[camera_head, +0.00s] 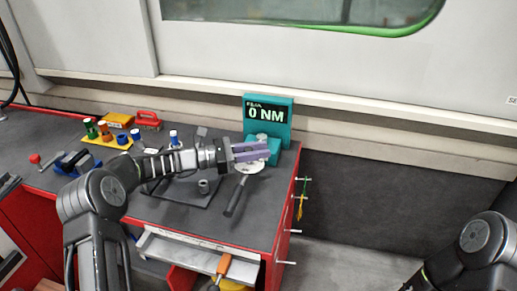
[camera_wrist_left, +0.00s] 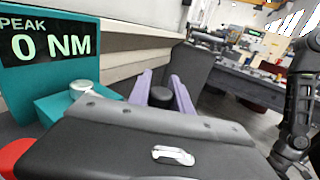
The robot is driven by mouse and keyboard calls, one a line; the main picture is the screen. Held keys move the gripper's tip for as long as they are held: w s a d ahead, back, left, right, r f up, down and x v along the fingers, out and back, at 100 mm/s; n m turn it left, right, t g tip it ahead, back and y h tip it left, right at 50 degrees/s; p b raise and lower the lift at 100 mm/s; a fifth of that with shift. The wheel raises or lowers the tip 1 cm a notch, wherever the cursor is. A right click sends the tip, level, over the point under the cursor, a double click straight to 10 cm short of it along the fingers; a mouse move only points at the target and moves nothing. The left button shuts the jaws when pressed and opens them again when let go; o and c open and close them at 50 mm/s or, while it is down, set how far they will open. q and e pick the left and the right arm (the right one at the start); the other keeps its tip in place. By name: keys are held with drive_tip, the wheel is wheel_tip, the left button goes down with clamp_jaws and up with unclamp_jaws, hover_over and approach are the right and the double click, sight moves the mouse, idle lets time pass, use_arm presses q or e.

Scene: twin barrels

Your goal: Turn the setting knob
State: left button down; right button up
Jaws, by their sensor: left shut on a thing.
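My left gripper (camera_head: 252,151) has two purple fingers and reaches right, just in front of the teal torque tester (camera_head: 281,107), whose screen reads 0 NM. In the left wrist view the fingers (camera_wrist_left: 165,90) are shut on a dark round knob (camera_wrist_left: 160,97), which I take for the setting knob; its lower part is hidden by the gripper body. A wrench with a dark handle (camera_head: 237,195) lies below the fingers, its pale round head (camera_head: 250,168) partly covered by them. The tester (camera_wrist_left: 35,90) also shows close by in the wrist view. My right gripper is out of view.
The dark workbench (camera_head: 160,215) has a red front and an open drawer (camera_head: 195,254) holding an orange-handled tool (camera_head: 223,266). A yellow rack (camera_head: 105,138) with coloured sockets, a red case (camera_head: 147,120) and a blue vise (camera_head: 75,162) stand left. Bare floor lies right of the bench.

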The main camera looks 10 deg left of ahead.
sight(259, 162)
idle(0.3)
use_arm(q)
drive_tip(key=c, duration=1.2)
unclamp_jaws()
drive_tip(key=shift+r, duration=0.1)
wheel_tip(259, 162, up, 10)
drive_tip(key=shift+f, duration=0.1)
